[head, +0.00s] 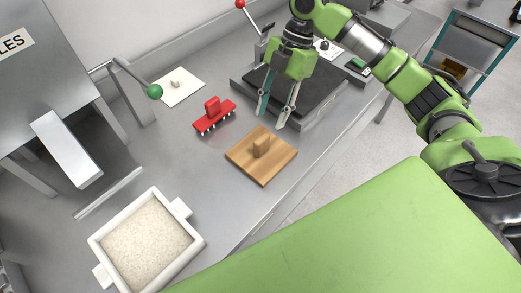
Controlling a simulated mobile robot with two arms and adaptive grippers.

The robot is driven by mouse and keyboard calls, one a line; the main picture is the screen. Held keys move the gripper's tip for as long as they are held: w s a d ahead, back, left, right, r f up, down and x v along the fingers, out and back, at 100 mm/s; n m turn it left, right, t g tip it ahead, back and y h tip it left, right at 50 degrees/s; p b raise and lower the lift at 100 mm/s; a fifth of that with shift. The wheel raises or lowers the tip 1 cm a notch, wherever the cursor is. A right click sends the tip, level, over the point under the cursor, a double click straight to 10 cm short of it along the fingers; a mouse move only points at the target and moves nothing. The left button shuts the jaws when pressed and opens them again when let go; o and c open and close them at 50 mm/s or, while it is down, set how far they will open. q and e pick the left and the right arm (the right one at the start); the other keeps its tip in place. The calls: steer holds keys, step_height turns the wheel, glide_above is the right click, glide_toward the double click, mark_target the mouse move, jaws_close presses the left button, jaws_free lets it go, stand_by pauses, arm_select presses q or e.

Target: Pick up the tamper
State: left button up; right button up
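The tamper looks to be the wooden square board (268,171) with a small upright block handle on top. My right gripper (270,119) comes down from above, just beyond the board. Its two fingers are spread apart with nothing between them. The fingertips appear above the near edge of a dark plate and apart from the wooden handle. My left gripper is not in the picture.
A red tool with pins (214,116) lies left of the board. A white box of pale grains (185,261) stands at the near left. A green-knobbed lever (155,92), a white card (187,93) and a dark plate (312,95) are farther back. Bare table lies between the box and the board.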

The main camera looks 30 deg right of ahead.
mark_target(263, 136)
steer(key=x, duration=0.4)
steer(key=shift+w+f, duration=0.1)
steer(key=shift+a+f+p, duration=0.2)
steer(key=shift+f+p, duration=0.2)
steer(key=shift+p, duration=0.05)
steer(key=p+x, duration=0.1)
steer(key=x, duration=0.3)
steer(key=shift+f, duration=0.4)
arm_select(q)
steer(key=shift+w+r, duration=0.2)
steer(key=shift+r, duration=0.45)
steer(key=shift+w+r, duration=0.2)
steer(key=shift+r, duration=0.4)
arm_select(e)
steer(key=shift+w, duration=0.1)
jaws_close()
